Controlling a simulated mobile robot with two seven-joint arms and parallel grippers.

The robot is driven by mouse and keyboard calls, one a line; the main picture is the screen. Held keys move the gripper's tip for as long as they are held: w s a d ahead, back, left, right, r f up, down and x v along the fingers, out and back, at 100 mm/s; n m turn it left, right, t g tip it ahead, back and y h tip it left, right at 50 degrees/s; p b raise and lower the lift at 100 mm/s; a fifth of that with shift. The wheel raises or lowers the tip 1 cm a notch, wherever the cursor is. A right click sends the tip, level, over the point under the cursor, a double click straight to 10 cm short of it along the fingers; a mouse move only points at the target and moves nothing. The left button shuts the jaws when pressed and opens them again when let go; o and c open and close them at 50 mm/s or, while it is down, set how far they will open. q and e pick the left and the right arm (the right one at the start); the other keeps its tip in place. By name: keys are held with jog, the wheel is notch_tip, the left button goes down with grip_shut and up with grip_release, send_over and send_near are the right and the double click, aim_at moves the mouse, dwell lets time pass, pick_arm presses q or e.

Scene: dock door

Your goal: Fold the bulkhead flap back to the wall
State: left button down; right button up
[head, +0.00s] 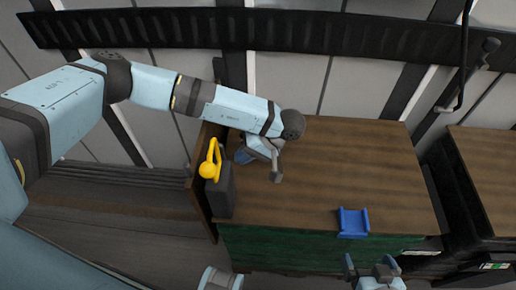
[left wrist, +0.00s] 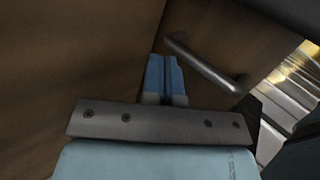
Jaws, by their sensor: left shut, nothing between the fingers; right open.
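A wide brown board (head: 340,180) lies flat over a green front. A narrow brown upright panel (head: 199,185) stands at its left edge; which one is the flap is unclear. A grey bar handle (head: 277,166) stands by my left gripper (head: 248,153), and one shows against brown in the left wrist view (left wrist: 205,62). My left gripper is shut and empty, its blue fingers (left wrist: 166,78) beside the handle, apart from it in that view. My right gripper (head: 372,268) is open and empty at the bottom edge, in front of the green front.
A yellow ball-ended handle (head: 210,165) sits by a dark block (head: 220,192) at the board's left edge. A blue bracket (head: 353,222) lies near the front edge. Another brown-topped unit (head: 488,170) stands right. The board's middle is clear. A ribbed wall (head: 290,65) runs behind.

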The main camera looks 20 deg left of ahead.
pick_arm(q)
jog(key=shift+s+a, duration=0.25)
jog(key=shift+a, duration=0.2)
jog(key=shift+s+a, duration=0.2)
jog(key=shift+a, duration=0.25)
jog(key=s+a, duration=0.1)
jog(key=a+m+t, duration=0.1)
jog(key=a, duration=0.1)
jog(key=shift+s+m+y, duration=0.3)
jog(key=shift+s, duration=0.05)
jog(key=shift+d, duration=0.1)
jog(key=shift+d+r, duration=0.1)
jog(key=v, duration=1.3)
jog(key=shift+d+r+p, duration=0.2)
jog(key=shift+r+p, duration=0.1)
jog(key=shift+p, duration=0.15)
